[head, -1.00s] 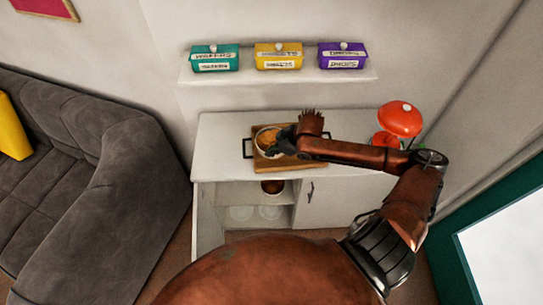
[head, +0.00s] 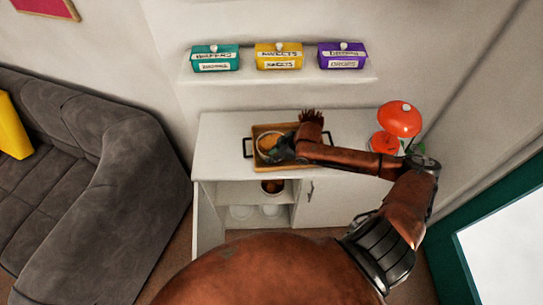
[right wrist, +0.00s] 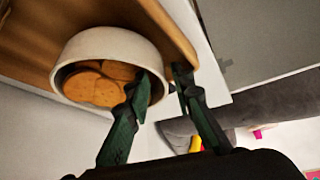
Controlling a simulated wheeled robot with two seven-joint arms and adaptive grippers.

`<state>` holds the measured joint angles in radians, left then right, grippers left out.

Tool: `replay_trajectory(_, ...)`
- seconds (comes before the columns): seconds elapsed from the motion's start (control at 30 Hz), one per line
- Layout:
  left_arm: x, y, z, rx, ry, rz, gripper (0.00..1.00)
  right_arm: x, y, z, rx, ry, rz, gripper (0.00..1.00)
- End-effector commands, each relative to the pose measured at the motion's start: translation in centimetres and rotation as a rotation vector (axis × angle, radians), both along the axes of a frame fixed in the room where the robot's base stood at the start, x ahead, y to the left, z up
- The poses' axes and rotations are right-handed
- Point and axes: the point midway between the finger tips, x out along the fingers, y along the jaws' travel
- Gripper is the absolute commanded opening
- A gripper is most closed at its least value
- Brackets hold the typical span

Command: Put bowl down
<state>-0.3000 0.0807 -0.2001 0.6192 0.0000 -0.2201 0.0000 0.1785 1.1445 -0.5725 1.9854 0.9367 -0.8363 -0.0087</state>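A white bowl (head: 263,151) with orange-brown biscuits inside is over the left part of a wooden tray (head: 270,167) with dark handles. In the right wrist view the bowl (right wrist: 92,45) looks upright and appears to rest on the tray (right wrist: 30,55). My right gripper (head: 285,147) is at the bowl's right side. The arm hides the right part of the tray in the head view. My left gripper is not in view.
The tray stands on a white cabinet (head: 222,150) with an open lower shelf holding another bowl (head: 272,186). A red lamp (head: 399,118) stands at the right. Teal, yellow and purple boxes (head: 279,56) sit on a wall shelf. The cabinet top's left end is clear.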

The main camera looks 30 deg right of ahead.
Motion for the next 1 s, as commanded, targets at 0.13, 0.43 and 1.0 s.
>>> replay_trajectory(0.13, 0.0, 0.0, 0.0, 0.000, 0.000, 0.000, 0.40, 0.0, 0.0, 0.0, 0.000, 0.000, 0.000, 0.22)
replay_trajectory(0.43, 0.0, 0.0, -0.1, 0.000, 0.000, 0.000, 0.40, -1.2, -0.8, 2.3, -0.005, -0.001, 0.001, 0.22)
replay_trajectory(1.0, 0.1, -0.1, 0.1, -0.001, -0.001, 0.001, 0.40, -5.5, -3.4, 10.0, -0.002, 0.001, -0.001, 0.22)
